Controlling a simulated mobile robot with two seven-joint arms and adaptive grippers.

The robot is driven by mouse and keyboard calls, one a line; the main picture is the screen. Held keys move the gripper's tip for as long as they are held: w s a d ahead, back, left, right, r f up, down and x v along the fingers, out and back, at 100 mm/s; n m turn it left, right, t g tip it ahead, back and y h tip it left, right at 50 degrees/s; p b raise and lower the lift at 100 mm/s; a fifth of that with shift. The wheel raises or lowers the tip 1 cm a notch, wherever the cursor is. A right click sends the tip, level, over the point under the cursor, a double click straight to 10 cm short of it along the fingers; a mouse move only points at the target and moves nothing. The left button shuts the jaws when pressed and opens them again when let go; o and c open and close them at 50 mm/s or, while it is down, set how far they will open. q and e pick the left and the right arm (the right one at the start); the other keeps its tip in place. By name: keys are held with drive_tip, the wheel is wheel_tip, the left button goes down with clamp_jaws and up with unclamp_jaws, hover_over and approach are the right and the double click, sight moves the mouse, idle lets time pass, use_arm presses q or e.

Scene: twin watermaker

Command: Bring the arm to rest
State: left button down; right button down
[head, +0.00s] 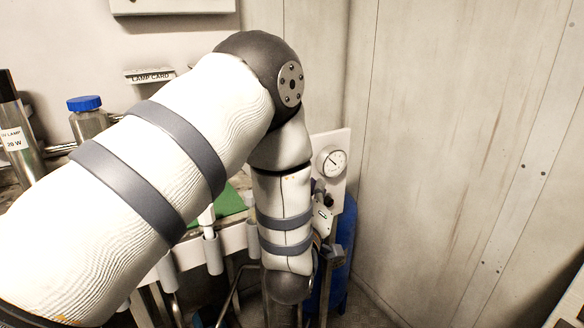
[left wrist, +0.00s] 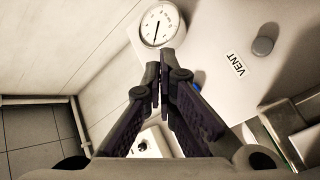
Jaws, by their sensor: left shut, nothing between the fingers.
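My left arm (head: 190,130) comes in from the left in the head view, bends at a dark elbow joint and hangs down in front of the bench. The gauge (head: 332,162) also shows on a pale panel in the head view. My right gripper is not in view.
A blue cylinder (head: 345,245) stands below the gauge panel. A blue-capped bottle (head: 88,118) and a lamp tube (head: 17,135) are at the left. A knob (left wrist: 264,46) sits by a VENT label (left wrist: 235,64). Bare wall (head: 450,130) fills the right.

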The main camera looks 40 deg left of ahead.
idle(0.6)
use_arm(q)
drive_tip(key=s+d+f+m+g+h, duration=0.25)
drive_tip(key=s+f+m+g, duration=0.2)
drive_tip(key=s+f, duration=0.55)
drive_tip(key=s+d+f+m+g+h, duration=0.25)
drive_tip(key=s+f+g, duration=0.3)
drive_tip(key=f, duration=0.85)
drive_tip(key=s+d+f+m+g, duration=0.1)
drive_tip(key=s+f+m+g, duration=0.1)
drive_tip(key=s, duration=0.7)
drive_tip(key=s+d+f+m+g+h, duration=0.1)
drive_tip(key=s+g, duration=0.3)
drive_tip(key=s, duration=0.6)
drive_tip(key=s+f+m+g+h, duration=0.1)
drive_tip(key=s+f+m+g, duration=0.2)
drive_tip(key=s, duration=0.7)
drive_tip(key=shift+d+f+m+g, duration=0.4)
drive_tip(key=shift+w, duration=0.1)
